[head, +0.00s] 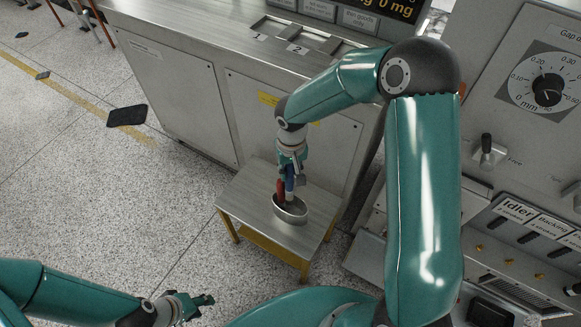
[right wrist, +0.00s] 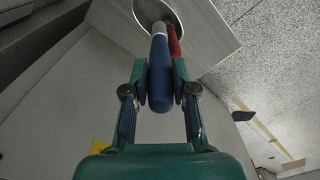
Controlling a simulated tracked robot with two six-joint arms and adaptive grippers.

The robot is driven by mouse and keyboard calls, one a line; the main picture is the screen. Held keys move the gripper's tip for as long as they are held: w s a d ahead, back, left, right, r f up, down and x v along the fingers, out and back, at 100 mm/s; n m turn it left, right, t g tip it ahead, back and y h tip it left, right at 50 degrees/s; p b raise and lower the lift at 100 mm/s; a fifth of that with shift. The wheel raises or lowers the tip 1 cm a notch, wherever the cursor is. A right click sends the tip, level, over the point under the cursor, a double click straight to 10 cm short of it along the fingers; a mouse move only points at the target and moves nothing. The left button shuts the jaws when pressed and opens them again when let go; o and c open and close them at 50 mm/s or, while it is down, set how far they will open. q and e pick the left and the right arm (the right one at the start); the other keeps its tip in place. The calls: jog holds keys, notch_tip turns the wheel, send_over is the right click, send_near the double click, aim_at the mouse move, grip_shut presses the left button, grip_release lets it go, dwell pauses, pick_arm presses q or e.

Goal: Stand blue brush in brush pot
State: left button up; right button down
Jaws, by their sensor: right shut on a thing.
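The brush pot (head: 291,215) is a grey metal oval vessel on a small table, and its mouth shows in the right wrist view (right wrist: 178,12). My right gripper (head: 290,172) is above the pot, shut on the blue brush (right wrist: 160,82). The blue brush (head: 289,182) points down, and its pale lower end overlaps the pot's mouth. I cannot tell how deep it reaches or whether it touches the bottom. A red brush (head: 281,187) leans in the pot right beside the blue one. My left gripper (head: 194,304) is low at the left, away from the pot; its finger opening is unclear.
The small table (head: 246,205) has a bare metal top around the pot and yellow legs. A grey cabinet (head: 185,88) stands behind it. A control panel (head: 520,190) with a dial and switches is at the right. The speckled floor (head: 110,190) at left is mostly clear.

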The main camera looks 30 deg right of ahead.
aim_at(291, 166)
notch_tip(291, 166, down, 3)
jog(key=shift+r+b, duration=0.2)
jog(key=shift+b, duration=0.55)
notch_tip(291, 166, down, 6)
jog(key=b, duration=0.6)
jog(key=shift+r, duration=0.15)
jog(key=c, duration=0.9)
grip_release()
jog(key=shift+o, duration=0.2)
notch_tip(291, 166, up, 12)
jog(key=shift+f, duration=0.1)
jog(key=shift+d, duration=0.1)
